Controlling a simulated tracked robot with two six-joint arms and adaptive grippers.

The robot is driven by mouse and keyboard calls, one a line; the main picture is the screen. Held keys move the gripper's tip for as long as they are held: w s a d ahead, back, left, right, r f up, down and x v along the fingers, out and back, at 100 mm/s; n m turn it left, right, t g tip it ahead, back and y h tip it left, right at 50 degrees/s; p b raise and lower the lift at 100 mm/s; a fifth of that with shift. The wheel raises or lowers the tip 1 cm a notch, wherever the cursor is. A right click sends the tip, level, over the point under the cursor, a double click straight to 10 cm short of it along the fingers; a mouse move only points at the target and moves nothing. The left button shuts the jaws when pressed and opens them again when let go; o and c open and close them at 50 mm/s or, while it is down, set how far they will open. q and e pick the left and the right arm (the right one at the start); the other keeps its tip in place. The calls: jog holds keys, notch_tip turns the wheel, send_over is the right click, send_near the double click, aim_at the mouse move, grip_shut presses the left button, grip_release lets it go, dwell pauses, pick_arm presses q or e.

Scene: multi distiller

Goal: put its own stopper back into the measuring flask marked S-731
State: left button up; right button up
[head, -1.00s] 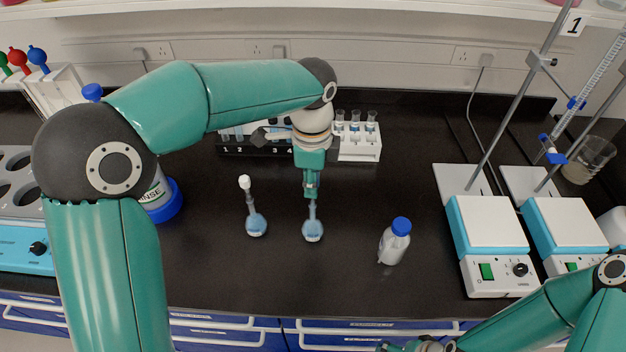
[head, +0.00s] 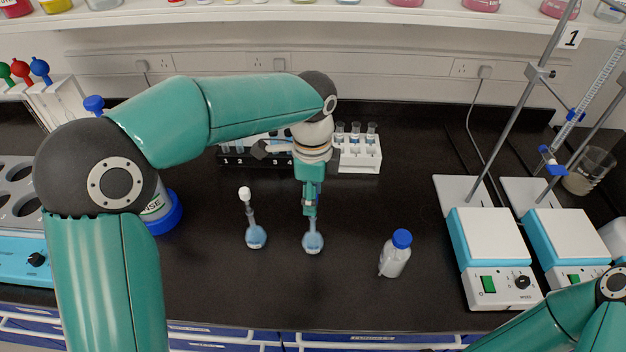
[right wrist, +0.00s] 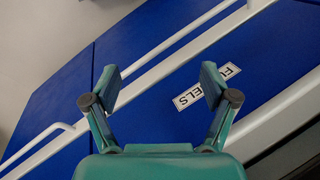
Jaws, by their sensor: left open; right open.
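Two small measuring flasks with blue liquid stand upright on the black bench in the head view. The left flask (head: 256,238) has a white stopper (head: 244,194) on its neck. The right flask (head: 313,243) stands directly under my left gripper (head: 311,208), which points down at the top of its neck. My left gripper is open, and its fingers hide the neck's mouth, so I cannot tell whether a stopper is there. The flask labels are too small to read. My right gripper (right wrist: 158,90) is open and empty in the right wrist view, in front of blue drawers.
A bottle with a blue cap (head: 396,254) stands right of the flasks. Test-tube racks (head: 358,158) stand behind. Two hotplates (head: 487,240) with stands are at the right. A wash bottle (head: 160,208) is partly behind my left arm. The front middle bench is clear.

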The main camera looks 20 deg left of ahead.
pick_arm(q)
notch_tip(320, 180, up, 12)
jog(key=shift+f, duration=0.15)
dwell(0.6)
